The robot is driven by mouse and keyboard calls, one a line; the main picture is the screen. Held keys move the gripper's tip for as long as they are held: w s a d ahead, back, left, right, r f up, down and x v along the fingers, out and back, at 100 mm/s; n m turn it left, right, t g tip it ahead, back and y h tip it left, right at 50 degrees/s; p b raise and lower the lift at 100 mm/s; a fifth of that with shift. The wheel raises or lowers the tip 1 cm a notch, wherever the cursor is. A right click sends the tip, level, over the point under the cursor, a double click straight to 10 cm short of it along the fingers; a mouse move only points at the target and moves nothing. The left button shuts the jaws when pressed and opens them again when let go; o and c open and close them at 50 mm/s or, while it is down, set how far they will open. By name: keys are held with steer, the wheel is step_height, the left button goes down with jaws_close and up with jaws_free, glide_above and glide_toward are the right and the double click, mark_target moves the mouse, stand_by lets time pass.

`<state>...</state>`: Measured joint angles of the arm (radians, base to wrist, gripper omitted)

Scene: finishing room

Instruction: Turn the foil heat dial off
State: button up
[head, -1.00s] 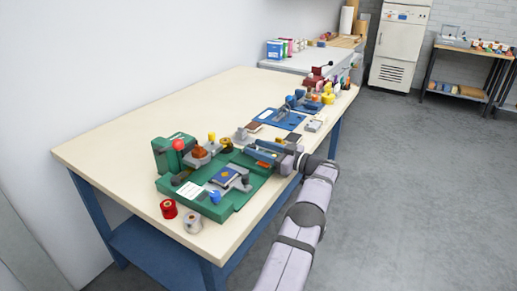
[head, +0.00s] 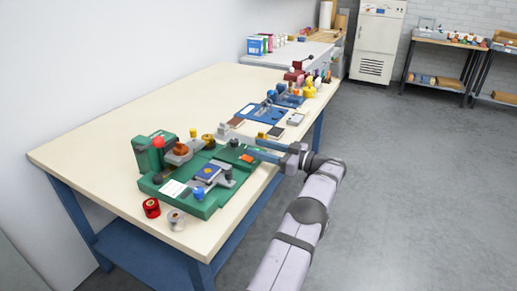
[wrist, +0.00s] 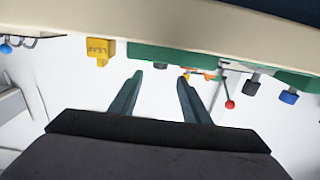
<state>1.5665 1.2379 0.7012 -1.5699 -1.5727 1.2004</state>
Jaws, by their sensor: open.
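The green foil machine (head: 213,207) stands at the near end of the bench. It carries a red ball (head: 158,142), an orange-brown knob (head: 180,149) and a blue knob (head: 198,193). I cannot tell for certain which part is the foil heat dial, and no setting is readable. My gripper (head: 254,148) is open and empty, beside the machine's right end at the bench edge. In the wrist view my open gripper (wrist: 160,77) points toward the green base (wrist: 165,53), with small dark and orange parts near the right fingertip. The red ball (wrist: 230,105) shows there too.
A red spool (head: 151,208) and a silver spool (head: 176,219) stand at the bench's near corner. A blue fixture (head: 262,116) lies farther along. A yellow block (wrist: 100,50) shows left in the wrist view. The bench's left side is clear.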

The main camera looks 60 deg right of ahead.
steer(key=w+a+r+n+y+p, duration=0.35)
steer(key=w+a+r+p, duration=0.45)
steer(key=w+r, duration=0.4)
steer(key=w+a+r+n+y+p, duration=0.3)
steer(key=w+a+r+y+p, duration=0.2)
steer(key=w+a+r+p, duration=0.55)
steer(key=w+d+r+m+t+h, duration=0.1)
steer(key=w+r+m+h, duration=0.1)
steer(key=w+r, duration=0.65)
steer(key=w+d+r+m+t+h+p, duration=0.2)
steer(key=w+d+r+m+h+p, duration=0.1)
steer(key=d+r+m+h, duration=0.6)
steer(key=s+d+f+m+g+h, duration=0.4)
steer(key=d+f+m+g+h, duration=0.15)
steer(key=d+h, duration=0.4)
steer(key=m+g+y, duration=0.8)
steer(key=g, duration=0.8)
glide_above(234, 140)
steer(key=a, duration=0.4)
step_height(234, 140, down, 26)
steer(key=shift+t, duration=0.25)
steer(key=shift+d+p+x, duration=0.2)
steer(key=shift+p+x, duration=0.45)
steer(key=shift+x, duration=1.15)
steer(key=shift+d+p+x, duration=0.2)
steer(key=shift+p+x, duration=0.45)
steer(key=shift+x, duration=1.1)
